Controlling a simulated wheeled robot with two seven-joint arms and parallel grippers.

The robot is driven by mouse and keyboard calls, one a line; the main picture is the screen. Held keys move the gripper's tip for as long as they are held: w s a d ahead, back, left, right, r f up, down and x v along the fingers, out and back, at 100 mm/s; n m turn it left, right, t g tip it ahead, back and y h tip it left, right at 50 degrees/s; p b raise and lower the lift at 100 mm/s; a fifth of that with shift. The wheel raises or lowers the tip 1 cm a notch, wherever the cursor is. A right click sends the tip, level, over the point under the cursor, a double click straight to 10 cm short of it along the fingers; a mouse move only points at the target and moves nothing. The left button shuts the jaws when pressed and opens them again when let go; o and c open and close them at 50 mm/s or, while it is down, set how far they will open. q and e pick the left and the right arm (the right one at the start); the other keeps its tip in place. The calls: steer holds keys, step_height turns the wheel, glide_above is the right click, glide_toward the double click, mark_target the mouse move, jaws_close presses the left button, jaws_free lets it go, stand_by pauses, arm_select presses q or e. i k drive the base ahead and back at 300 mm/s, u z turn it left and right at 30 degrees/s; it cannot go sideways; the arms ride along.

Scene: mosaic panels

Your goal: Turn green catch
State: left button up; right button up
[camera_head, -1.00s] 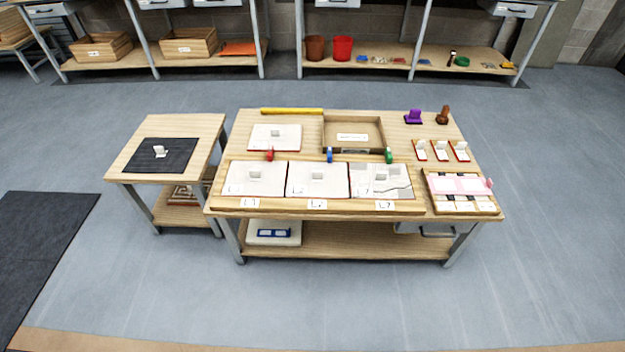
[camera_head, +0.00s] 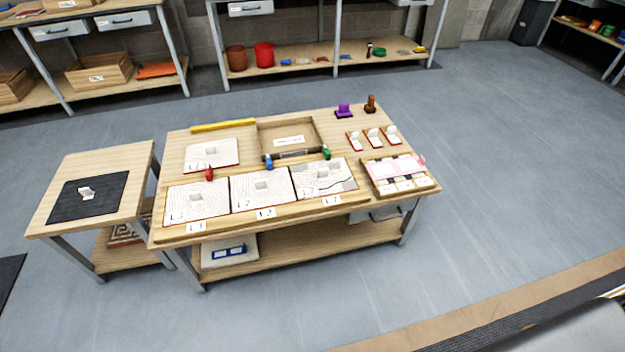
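The green catch (camera_head: 326,153) stands on the wooden table (camera_head: 296,210), at the back edge of the rightmost of three white panels (camera_head: 323,178). A blue catch (camera_head: 268,163) and a red catch (camera_head: 209,174) stand in line to its left, behind the other two panels. The exact turn of the green catch is too small to tell. Neither of my grippers shows in the head view.
An open wooden box (camera_head: 262,136) lies behind the catches. A tray with pink and white pieces (camera_head: 431,187) sits at the table's right end. A small side table (camera_head: 140,165) stands at left. Floor in front and to the right is clear.

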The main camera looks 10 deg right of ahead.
mark_target(326, 150)
steer(key=u, duration=0.25)
steer(key=i, duration=0.9)
steer(key=z, duration=1.95)
